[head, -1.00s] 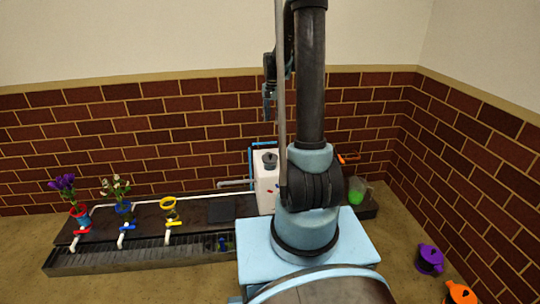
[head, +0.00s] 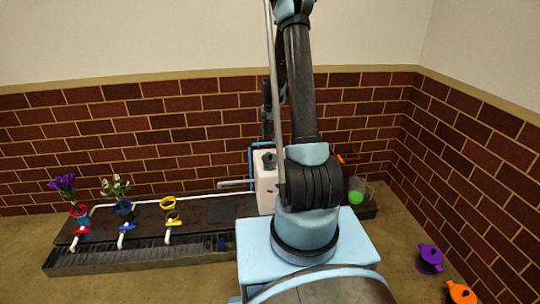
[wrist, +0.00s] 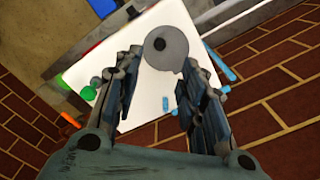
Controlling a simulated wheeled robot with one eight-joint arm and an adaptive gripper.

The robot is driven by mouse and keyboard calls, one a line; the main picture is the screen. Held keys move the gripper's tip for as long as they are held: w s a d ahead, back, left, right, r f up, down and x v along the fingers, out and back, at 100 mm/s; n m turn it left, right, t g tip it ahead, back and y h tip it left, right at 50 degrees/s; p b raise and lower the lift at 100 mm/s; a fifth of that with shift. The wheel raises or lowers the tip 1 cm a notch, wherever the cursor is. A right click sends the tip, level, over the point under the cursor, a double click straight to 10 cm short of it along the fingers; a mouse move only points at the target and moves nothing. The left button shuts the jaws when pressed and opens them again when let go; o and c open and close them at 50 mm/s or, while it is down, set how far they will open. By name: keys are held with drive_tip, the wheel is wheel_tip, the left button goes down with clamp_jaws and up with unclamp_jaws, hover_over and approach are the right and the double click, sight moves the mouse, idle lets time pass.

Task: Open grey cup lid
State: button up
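The grey lid (wrist: 166,47) shows from above in the wrist view as a round grey disc with a dark knob. It sits on top of the white box (wrist: 150,100). In the head view the dark grey lid (head: 269,160) is on the white box (head: 266,190), partly hidden by my arm. My gripper (wrist: 162,62) is open and empty, with its fingers spread on either side of the view below the lid. In the head view my gripper (head: 267,132) hangs above the box, small and dark.
Red, blue and yellow vases (head: 168,204) stand on the dark counter (head: 150,215) at left, with flowers in two. A clear jug of green liquid (head: 356,193) is right of my arm. A purple pot (head: 430,260) and orange pot (head: 461,294) are at lower right.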

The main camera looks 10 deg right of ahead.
sight(270, 155)
wheel_tip(270, 155, down, 11)
drive_tip(key=shift+f, duration=0.1)
idle(0.5)
drive_tip(key=shift+c, duration=0.6)
clamp_jaws()
